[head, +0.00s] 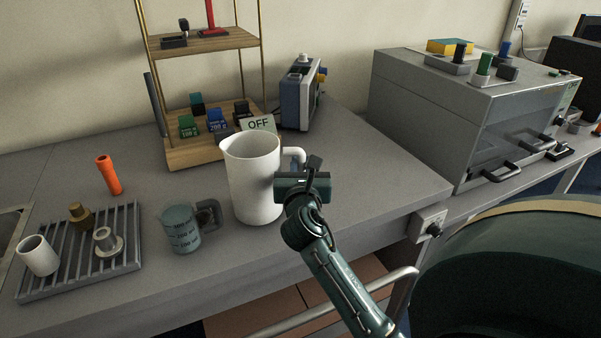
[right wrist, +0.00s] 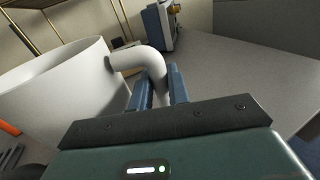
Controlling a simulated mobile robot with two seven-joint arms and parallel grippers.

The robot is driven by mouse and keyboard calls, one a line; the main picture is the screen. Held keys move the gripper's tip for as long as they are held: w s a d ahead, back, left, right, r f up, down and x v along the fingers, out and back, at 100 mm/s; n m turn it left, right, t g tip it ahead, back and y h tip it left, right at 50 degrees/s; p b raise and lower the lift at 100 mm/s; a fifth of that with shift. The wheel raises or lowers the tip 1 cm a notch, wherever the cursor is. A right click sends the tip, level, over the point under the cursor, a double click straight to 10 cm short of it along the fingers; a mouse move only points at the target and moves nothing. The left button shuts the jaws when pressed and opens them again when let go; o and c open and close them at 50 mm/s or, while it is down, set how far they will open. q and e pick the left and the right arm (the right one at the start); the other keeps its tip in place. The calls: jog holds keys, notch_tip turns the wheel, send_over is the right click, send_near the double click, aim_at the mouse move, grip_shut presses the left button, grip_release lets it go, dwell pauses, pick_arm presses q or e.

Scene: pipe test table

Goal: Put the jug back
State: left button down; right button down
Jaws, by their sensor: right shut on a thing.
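The white jug (head: 252,180) stands upright at the middle of the grey bench, with its handle to the right. My right gripper (head: 294,165) is at the handle, and its palm hides part of it. In the right wrist view the jug (right wrist: 60,95) fills the left side, and my right gripper (right wrist: 158,88) is shut on the jug's handle (right wrist: 145,57). I cannot tell whether the jug's base touches the bench. My left gripper is not in view.
A grey measuring cup (head: 181,230) stands just left of the jug. A ribbed rack (head: 130,255) with a white cup and fittings lies farther left, near an orange tube (head: 108,175). A wooden shelf (head: 200,152) and an OFF sign (head: 258,124) stand behind. Bench right of the jug is clear.

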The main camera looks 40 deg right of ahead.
jog(key=shift+f, duration=0.35)
jog(key=c, duration=1.8)
grip_release()
jog(key=shift+f, duration=0.2)
jog(key=o, duration=0.5)
jog(key=shift+c, duration=0.2)
jog(key=shift+r, duration=0.1)
jog(key=shift+s+a+r, duration=0.1)
jog(key=shift+s, duration=0.05)
jog(key=v, duration=1.1)
jog(key=shift+s+a+b, duration=0.2)
jog(key=shift+s+b, duration=0.05)
jog(key=shift+b, duration=0.2)
